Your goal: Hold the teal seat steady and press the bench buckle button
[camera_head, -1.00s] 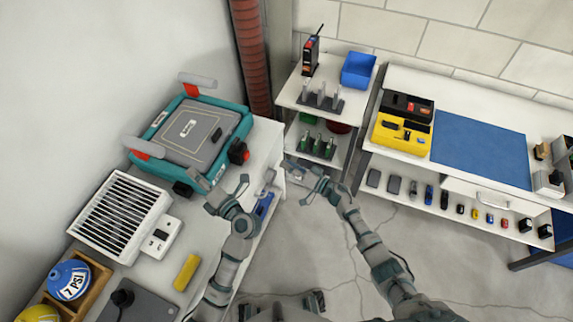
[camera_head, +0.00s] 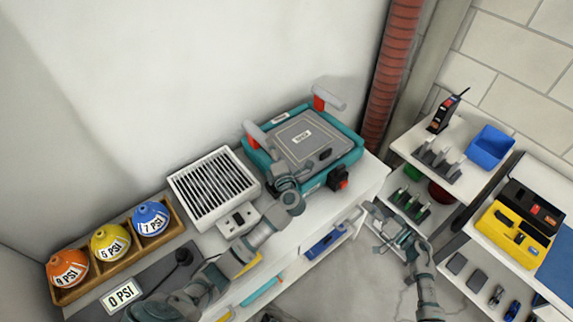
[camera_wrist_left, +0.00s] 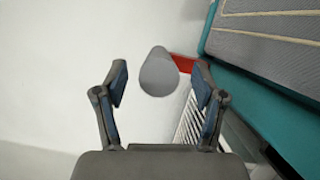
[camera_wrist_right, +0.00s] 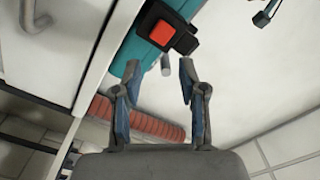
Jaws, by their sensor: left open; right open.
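The teal seat (camera_head: 354,157) with a grey padded top lies on the white bench at the back, with a grey armrest on each side. A black buckle with a red button (camera_head: 342,171) sits at its front right corner. It also shows in the right wrist view, where the red button (camera_wrist_right: 163,33) faces the camera. My left gripper (camera_head: 279,172) is open at the seat's front left edge. In the left wrist view, a grey armrest (camera_wrist_left: 158,73) appears between its fingers, apparently beyond them. My right gripper (camera_head: 368,212) is open and empty, right of and below the buckle.
A white vented heater (camera_head: 185,188) stands left of the seat. A wooden tray (camera_head: 62,297) of labelled PSI balls is at the far left. A red ribbed pipe (camera_head: 390,75) rises behind. A shelf with a blue bin (camera_head: 490,147) stands right of the bench.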

